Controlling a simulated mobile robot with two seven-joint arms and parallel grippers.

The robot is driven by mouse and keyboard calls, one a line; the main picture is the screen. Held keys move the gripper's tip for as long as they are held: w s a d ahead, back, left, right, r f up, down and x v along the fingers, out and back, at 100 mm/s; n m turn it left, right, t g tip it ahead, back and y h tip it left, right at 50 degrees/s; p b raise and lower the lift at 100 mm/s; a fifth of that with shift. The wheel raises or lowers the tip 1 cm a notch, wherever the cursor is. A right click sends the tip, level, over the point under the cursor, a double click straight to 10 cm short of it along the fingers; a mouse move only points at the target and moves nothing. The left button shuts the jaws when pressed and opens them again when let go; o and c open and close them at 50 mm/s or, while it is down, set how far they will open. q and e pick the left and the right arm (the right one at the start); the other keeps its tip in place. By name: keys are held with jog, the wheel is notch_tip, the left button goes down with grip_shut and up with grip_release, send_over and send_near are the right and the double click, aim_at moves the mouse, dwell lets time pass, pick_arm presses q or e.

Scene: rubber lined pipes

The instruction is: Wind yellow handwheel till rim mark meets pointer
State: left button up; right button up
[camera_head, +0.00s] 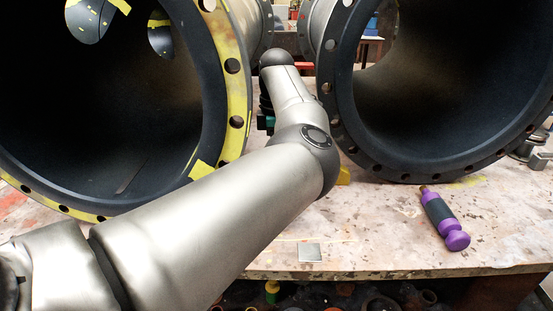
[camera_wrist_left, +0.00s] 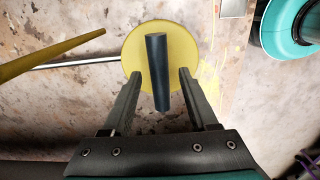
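In the left wrist view a yellow disc, which looks like the handwheel (camera_wrist_left: 188,55), lies over the stained tabletop. A dark cylindrical handle (camera_wrist_left: 158,75) stands out from its face. My left gripper (camera_wrist_left: 160,74) is open, one finger on each side of the handle, with gaps showing. I cannot tell how deep the handle sits between the fingers. A yellow tapered rod (camera_wrist_left: 50,52) comes in from the left and ends short of the disc. I cannot make out a rim mark. In the head view my left arm hides its gripper; a small yellow piece (camera_head: 343,176) shows beside it. My right gripper is out of view.
Two large dark-lined pipes, left (camera_head: 236,90) and right (camera_head: 345,125), stand on the worn table (camera_head: 370,245), flanking my arm. A purple and black tool (camera_head: 440,215) lies at the right. A small metal plate (camera_head: 310,252) lies near the front edge. A teal round object (camera_wrist_left: 270,28) is close by.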

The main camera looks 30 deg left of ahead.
pick_arm(q)
grip_shut()
dwell(0.5)
